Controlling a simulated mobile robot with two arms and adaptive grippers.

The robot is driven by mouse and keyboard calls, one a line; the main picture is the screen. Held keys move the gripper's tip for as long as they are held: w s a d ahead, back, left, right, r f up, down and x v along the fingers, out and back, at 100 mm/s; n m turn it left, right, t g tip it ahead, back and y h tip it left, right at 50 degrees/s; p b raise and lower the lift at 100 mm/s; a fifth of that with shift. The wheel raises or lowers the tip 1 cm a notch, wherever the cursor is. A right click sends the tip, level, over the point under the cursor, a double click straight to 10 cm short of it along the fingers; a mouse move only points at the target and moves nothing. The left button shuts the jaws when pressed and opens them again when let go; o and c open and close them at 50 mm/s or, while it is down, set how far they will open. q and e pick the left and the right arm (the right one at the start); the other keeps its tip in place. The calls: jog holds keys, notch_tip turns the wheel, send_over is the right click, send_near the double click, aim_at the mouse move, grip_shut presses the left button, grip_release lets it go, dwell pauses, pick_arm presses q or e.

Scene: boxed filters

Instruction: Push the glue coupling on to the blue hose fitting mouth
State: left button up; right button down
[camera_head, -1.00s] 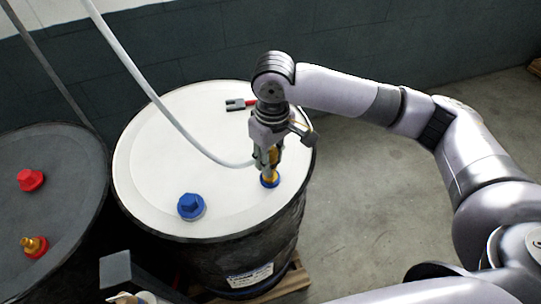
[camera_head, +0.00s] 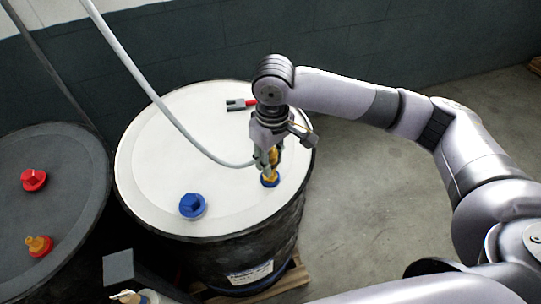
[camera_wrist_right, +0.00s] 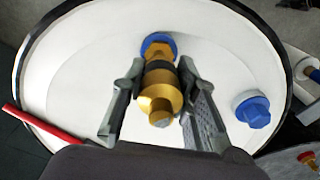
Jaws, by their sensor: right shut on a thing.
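The brass glue coupling (camera_wrist_right: 160,90) has a dark band and sits between the fingers of my right gripper (camera_head: 268,158), which is shut on it. In the head view the coupling (camera_head: 272,168) stands roughly upright, partly hidden by the fingers. Its lower end is at the blue hose fitting mouth (camera_head: 270,182) on the white drum lid. The blue fitting (camera_wrist_right: 158,42) also shows just beyond the coupling in the wrist view. They look touching or nearly so; I cannot tell how far the coupling is seated. My left gripper is out of view.
A pale hose (camera_head: 172,112) runs down to my right gripper. On the white lid (camera_head: 160,150) are a blue cap (camera_head: 192,206) and a red-handled tool (camera_head: 240,104). A dark drum (camera_head: 70,190) at left carries a red cap (camera_head: 33,180) and a brass-and-red fitting (camera_head: 38,246).

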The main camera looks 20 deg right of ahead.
jog(key=shift+f, duration=1.95)
jog(key=c, duration=1.2)
grip_release()
notch_tip(320, 180, up, 12)
jog(key=shift+d, duration=0.1)
